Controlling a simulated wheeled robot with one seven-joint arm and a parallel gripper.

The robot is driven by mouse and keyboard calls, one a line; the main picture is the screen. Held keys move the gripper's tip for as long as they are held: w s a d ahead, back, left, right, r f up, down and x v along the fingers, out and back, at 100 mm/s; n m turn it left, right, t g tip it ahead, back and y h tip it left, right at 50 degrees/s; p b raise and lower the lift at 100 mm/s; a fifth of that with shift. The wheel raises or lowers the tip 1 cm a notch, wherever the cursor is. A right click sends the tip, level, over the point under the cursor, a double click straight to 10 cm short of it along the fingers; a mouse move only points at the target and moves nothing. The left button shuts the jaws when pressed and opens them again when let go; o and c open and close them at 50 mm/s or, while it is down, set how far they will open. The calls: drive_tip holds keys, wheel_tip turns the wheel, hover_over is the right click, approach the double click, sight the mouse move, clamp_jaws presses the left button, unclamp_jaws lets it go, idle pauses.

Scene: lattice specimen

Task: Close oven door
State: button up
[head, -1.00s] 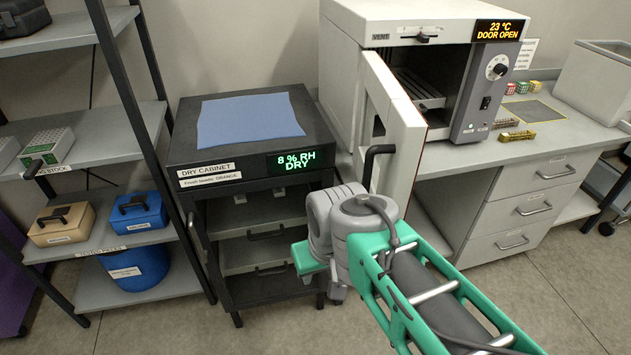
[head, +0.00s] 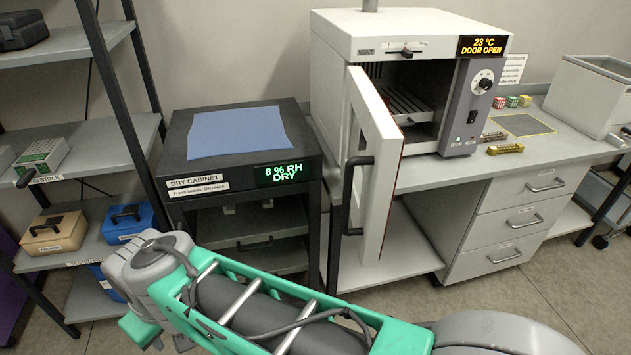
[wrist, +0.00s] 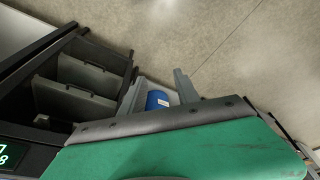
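The oven (head: 405,45) stands on the bench with its display reading 23 °C, DOOR OPEN. Its pale door (head: 373,160) stands ajar, swung out toward me on its left side, and the chamber rack shows. The dark door handle (head: 350,195) is on the door's outer face. My arm reaches across the foreground to the left, below the door and apart from the handle. In the wrist view my gripper (wrist: 158,88) shows two grey fingers spread apart with nothing held between them. In the head view the fingers are hidden behind my wrist.
The dry cabinet (head: 240,165) with a blue cloth (head: 238,130) stands left of the oven, behind my arm. A shelf rack (head: 85,140) is further left.

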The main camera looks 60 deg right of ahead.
sight(351, 160)
drive_tip(key=d+r+m+g+h+p, duration=0.1)
drive_tip(key=d+r+m+p, duration=0.1)
drive_tip(key=d+r+m, duration=0.35)
drive_tip(key=d+r+m+g+h+p, duration=0.1)
drive_tip(key=d+r+m+h, duration=0.15)
drive_tip(key=d, duration=0.65)
drive_tip(key=d+r+m+p, duration=0.2)
drive_tip(key=d+r+m, duration=0.25)
drive_tip(key=d, duration=0.25)
drive_tip(key=s+d+r+m+g+p, duration=0.35)
drive_tip(key=s+d+r+m, duration=0.55)
drive_tip(key=s+d+m, duration=0.45)
drive_tip(key=s+b+x, duration=0.1)
drive_tip(key=b+x, duration=0.2)
drive_tip(key=x, duration=0.5)
drive_tip(key=shift+a+m+g, duration=0.25)
drive_tip(key=shift+m+g, duration=0.1)
drive_tip(key=shift+m, duration=0.05)
drive_tip(key=shift+w+r, duration=0.1)
clamp_jaws()
